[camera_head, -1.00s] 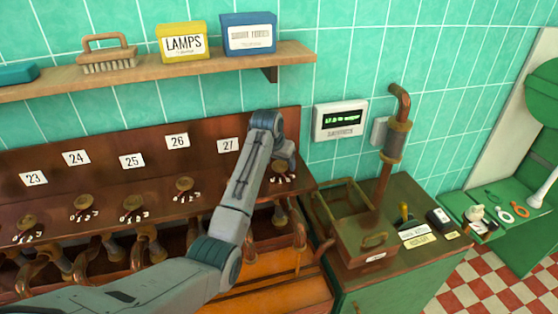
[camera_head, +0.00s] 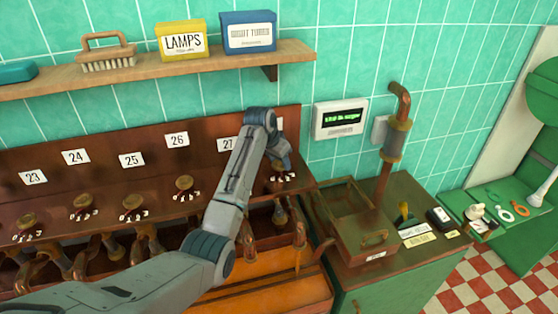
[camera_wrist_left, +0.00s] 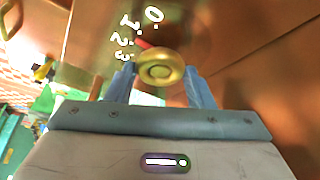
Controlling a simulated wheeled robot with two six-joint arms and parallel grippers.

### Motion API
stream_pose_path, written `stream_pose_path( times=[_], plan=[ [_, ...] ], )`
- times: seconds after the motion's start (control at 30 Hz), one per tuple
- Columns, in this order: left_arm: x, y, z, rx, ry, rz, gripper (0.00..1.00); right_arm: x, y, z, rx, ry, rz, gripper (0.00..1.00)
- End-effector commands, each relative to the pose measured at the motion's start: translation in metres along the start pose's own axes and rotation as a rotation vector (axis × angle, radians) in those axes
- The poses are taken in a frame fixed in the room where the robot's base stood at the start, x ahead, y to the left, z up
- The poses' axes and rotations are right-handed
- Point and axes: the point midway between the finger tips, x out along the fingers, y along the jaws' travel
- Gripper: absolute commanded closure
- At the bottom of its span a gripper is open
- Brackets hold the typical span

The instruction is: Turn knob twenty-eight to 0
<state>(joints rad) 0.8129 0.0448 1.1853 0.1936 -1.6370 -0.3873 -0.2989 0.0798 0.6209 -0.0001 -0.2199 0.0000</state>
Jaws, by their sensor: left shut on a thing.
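Knob twenty-eight (camera_head: 279,176) is at the right end of the copper-brown panel, partly covered by my left arm. Its label is almost wholly hidden behind the wrist. My left gripper (camera_head: 284,166) is at this knob from above. In the left wrist view the knob is a round brass cap (camera_wrist_left: 160,72) between the two blue fingers of the gripper (camera_wrist_left: 160,80), which is shut on it. White numerals 0 to 3 (camera_wrist_left: 130,35) curve beside it. A red pointer (camera_wrist_left: 143,43) shows at the knob's upper left, toward the 1 and 2; the exact mark is unclear. My right gripper is out of view.
Similar knobs, such as the one under 26 (camera_head: 183,184), line the panel to the left. Copper pipes and an orange tray (camera_head: 275,295) lie below. A wooden box (camera_head: 372,254) stands on the green cabinet at right. A shelf (camera_head: 130,79) runs above.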

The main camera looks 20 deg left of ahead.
Motion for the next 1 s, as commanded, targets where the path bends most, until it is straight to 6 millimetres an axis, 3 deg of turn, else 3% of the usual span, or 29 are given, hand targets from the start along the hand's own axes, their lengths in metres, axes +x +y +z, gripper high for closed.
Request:
stream_pose_path(
  times=[0.6, 1.0],
  plan=[
    [0.0002, -0.0045, -0.0012, 0.512, 0.0, 0.212, 0.75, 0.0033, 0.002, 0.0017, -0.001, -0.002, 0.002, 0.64],
    [0.0006, -0.0053, -0.0019, 0.69, 0.0, 0.285, 0.75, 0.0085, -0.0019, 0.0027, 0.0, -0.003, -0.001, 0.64]
  ],
)
